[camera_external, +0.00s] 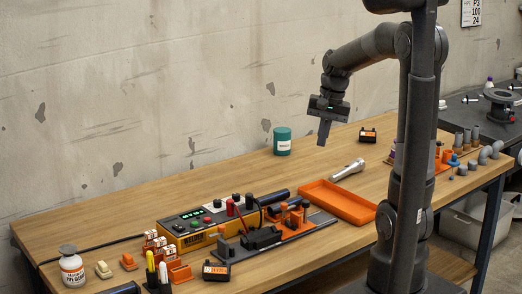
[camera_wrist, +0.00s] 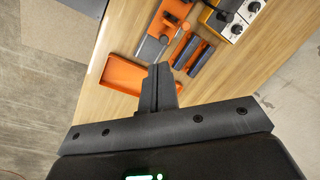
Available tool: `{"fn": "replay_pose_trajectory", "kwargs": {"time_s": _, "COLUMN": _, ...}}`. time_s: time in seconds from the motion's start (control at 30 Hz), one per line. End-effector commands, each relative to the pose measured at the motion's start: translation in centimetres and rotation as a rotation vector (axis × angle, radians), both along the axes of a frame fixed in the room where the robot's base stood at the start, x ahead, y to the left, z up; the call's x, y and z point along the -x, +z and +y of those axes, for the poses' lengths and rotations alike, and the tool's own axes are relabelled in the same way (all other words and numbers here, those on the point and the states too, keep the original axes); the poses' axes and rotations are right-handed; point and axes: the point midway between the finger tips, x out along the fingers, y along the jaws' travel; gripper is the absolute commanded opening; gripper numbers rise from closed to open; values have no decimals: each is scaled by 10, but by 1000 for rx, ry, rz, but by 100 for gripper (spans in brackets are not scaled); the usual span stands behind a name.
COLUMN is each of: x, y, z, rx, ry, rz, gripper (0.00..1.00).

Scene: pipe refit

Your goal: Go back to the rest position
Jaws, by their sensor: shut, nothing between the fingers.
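My gripper (camera_external: 324,132) is shut and empty. It hangs in the air above the wooden workbench (camera_external: 225,178), pointing down, with its shut fingers also showing in the wrist view (camera_wrist: 161,82).
An orange tray (camera_external: 338,202) lies near the bench's front edge. The yellow welder box (camera_external: 208,229) and an orange clamp fixture (camera_external: 283,232) stand to its left. Grey pipe fittings (camera_external: 484,155) stand at the right. A wall is behind the bench.

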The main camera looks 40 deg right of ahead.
Motion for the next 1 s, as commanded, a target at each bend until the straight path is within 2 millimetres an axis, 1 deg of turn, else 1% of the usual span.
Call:
{"fn": "replay_pose_trajectory", "kwargs": {"time_s": 0.03, "x": 10, "y": 8, "z": 9, "rx": 23, "ry": 51, "rz": -35, "gripper": 0}}
{"fn": "replay_pose_trajectory", "kwargs": {"time_s": 0.1, "x": 24, "y": 17, "z": 20, "rx": 55, "ry": 124, "rz": -77, "gripper": 0}}
{"fn": "replay_pose_trajectory", "kwargs": {"time_s": 0.3, "x": 63, "y": 34, "z": 45, "rx": 154, "ry": 326, "rz": -200, "gripper": 0}}
{"fn": "replay_pose_trajectory", "kwargs": {"time_s": 0.5, "x": 102, "y": 42, "z": 63, "rx": 259, "ry": 521, "rz": -317, "gripper": 0}}
{"fn": "replay_pose_trajectory", "kwargs": {"time_s": 0.6, "x": 117, "y": 42, "z": 69, "rx": 305, "ry": 600, "rz": -365, "gripper": 0}}
{"fn": "replay_pose_trajectory", "kwargs": {"time_s": 0.7, "x": 127, "y": 42, "z": 73, "rx": 339, "ry": 657, "rz": -399, "gripper": 0}}
{"fn": "replay_pose_trajectory", "kwargs": {"time_s": 0.8, "x": 133, "y": 42, "z": 75, "rx": 362, "ry": 690, "rz": -419, "gripper": 0}}
{"fn": "replay_pose_trajectory", "kwargs": {"time_s": 1.0, "x": 136, "y": 41, "z": 75, "rx": 370, "ry": 704, "rz": -425, "gripper": 0}}
